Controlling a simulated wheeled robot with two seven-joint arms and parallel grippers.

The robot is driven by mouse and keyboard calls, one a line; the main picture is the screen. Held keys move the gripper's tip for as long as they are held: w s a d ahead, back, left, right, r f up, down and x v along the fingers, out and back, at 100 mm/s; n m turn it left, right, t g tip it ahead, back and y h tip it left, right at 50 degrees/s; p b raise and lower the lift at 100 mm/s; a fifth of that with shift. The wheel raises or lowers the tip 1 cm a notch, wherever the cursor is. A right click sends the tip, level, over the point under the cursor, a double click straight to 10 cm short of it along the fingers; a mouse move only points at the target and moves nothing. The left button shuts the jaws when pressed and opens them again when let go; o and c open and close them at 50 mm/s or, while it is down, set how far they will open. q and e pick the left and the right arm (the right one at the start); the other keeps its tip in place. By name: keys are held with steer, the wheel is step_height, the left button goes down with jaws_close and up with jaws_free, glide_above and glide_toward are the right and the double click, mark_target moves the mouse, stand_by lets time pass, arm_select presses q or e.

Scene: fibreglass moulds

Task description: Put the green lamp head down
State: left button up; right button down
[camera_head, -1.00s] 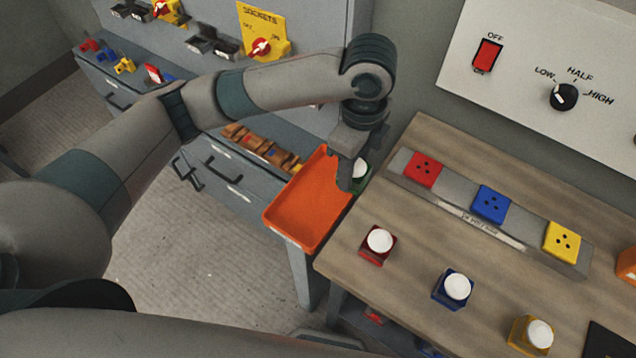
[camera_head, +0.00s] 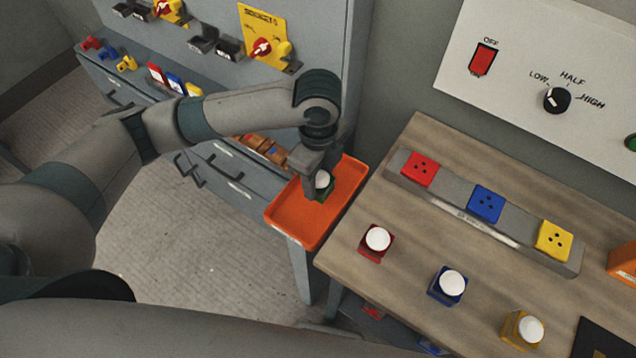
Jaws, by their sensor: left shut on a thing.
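The green lamp head (camera_head: 327,190), a small green block with a white round top, is over the orange tray (camera_head: 288,224). My left gripper (camera_head: 318,188) is shut on it from above. The fingers hide part of the lamp head, and I cannot tell whether its underside touches the tray floor. My right gripper is not in view.
Red (camera_head: 376,242), blue (camera_head: 447,285) and yellow (camera_head: 523,330) lamp heads stand on the wooden table (camera_head: 350,262). A grey strip with red (camera_head: 420,168), blue (camera_head: 486,203) and yellow (camera_head: 554,239) sockets lies behind them. A grey drawer cabinet (camera_head: 215,150) stands left of the table.

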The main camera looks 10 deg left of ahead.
mark_target(319, 176)
arm_select(q)
step_height(319, 176, down, 2)
steer(key=shift+p, duration=0.3)
steer(key=shift+f, duration=0.35)
steer(key=o, duration=1.2)
steer(key=shift+f, duration=0.15)
steer(key=shift+r, duration=0.2)
step_height(319, 176, up, 10)
steer(key=b, duration=0.2)
steer(key=shift+r+b, duration=0.25)
steer(key=shift+b, duration=0.1)
steer(key=shift+r, duration=0.7)
